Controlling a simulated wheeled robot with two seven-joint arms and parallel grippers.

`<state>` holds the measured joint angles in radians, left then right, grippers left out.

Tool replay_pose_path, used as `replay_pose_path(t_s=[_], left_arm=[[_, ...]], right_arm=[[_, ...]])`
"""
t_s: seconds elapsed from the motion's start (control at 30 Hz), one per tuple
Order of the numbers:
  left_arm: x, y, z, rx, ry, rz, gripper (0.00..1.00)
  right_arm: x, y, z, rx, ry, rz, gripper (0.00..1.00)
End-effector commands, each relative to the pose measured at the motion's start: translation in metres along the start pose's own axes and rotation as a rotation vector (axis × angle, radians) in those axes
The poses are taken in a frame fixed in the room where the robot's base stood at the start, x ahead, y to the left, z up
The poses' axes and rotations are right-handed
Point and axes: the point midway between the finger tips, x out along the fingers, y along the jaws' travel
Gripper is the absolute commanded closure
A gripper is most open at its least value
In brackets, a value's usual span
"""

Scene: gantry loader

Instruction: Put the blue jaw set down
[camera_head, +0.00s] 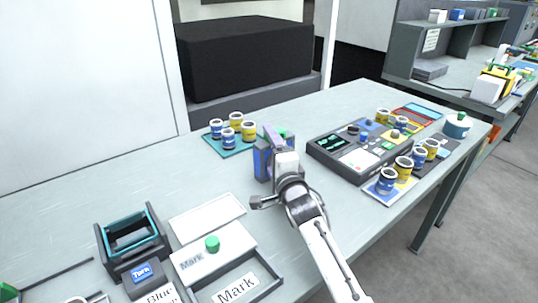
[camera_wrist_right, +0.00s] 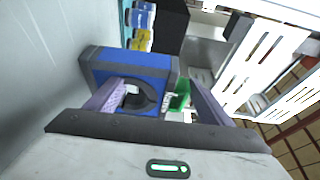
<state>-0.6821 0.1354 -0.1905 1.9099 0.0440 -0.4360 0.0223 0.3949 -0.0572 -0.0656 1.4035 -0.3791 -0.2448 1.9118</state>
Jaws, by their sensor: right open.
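The blue jaw set (camera_head: 261,165) is a blue block with grey edges, upright at the middle of the grey table. In the wrist view the blue jaw set (camera_wrist_right: 135,66) shows beyond my fingers, with a dark curved part on its near face. My right gripper (camera_head: 279,146) is at the block, just right of it in the head view. In the wrist view my right gripper (camera_wrist_right: 158,98) has its purple fingers apart, the left one overlapping the block's face. I cannot tell whether a finger touches it. A green part (camera_wrist_right: 181,95) shows beside the block. My left gripper is out of view.
A teal mat (camera_head: 236,151) with several blue and yellow cups stands behind. A dark control panel (camera_head: 345,157) and more cups (camera_head: 387,181) are at right. A dark teal-lined frame (camera_head: 131,238) and a tray marked "Mark" (camera_head: 262,292) are front left. Table left of the jaw set is clear.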

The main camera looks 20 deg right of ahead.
Motion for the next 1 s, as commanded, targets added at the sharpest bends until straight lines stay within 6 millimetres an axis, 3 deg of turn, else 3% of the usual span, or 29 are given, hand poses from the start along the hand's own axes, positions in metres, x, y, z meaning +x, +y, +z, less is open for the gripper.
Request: replay_pose_path(t_s=[0.2, 0.5, 0.77, 1.0], left_arm=[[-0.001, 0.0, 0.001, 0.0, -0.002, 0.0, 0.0], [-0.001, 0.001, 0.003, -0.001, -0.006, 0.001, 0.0], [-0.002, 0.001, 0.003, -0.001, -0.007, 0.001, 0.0], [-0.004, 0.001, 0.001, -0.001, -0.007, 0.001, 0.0]], right_arm=[[0.0, 0.0, 0.0, 0.0, 0.0, 0.0, 0.27], [0.0, -0.004, 0.0, 0.0, -0.001, -0.007, 0.76], [0.001, -0.01, 0.0, 0.001, 0.0, -0.008, 0.76], [0.0, -0.054, 0.001, 0.001, -0.001, -0.013, 0.76]])
